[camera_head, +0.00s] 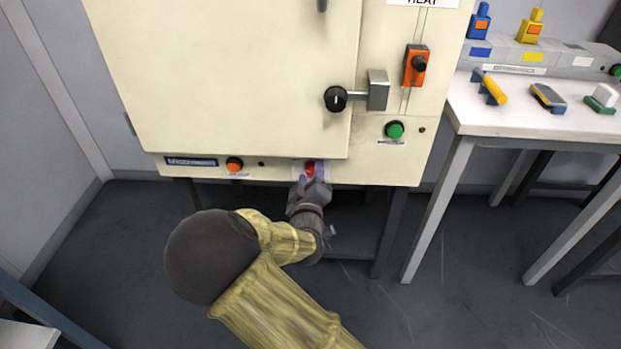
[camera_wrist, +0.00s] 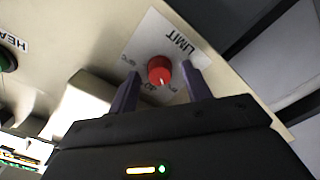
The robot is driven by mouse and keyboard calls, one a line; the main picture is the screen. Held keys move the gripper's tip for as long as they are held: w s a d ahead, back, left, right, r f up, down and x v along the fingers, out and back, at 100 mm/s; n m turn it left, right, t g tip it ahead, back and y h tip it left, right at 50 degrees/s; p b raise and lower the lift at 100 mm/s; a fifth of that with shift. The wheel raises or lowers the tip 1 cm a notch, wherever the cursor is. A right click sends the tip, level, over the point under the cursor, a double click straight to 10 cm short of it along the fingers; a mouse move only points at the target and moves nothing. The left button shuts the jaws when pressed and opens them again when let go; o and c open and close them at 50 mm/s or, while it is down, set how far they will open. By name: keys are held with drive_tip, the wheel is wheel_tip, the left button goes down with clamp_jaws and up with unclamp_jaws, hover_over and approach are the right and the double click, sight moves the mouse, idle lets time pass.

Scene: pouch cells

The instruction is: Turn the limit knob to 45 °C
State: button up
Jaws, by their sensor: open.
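The limit knob (camera_wrist: 160,70) is a small red knob with a pale pointer mark, on a white plate (camera_wrist: 150,38) marked LIMIT. The scale figures on the plate are too small to read surely. In the head view the red knob (camera_head: 310,168) sits low on the front of the cream oven (camera_head: 250,80). My gripper (camera_head: 312,184) is at the knob, partly covering its plate. In the wrist view my gripper's two purple fingers (camera_wrist: 160,90) stand open on either side of the knob, with gaps showing at both sides. I cannot tell how deep the fingers reach around it.
An orange button (camera_head: 234,164) is left of the knob and a green button (camera_head: 394,130) is up to its right. A black door handle (camera_head: 336,99) juts out above. An orange switch (camera_head: 416,65) is higher. A white table (camera_head: 530,118) with several tools stands at the right.

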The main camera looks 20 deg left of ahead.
drive_tip(key=c, duration=1)
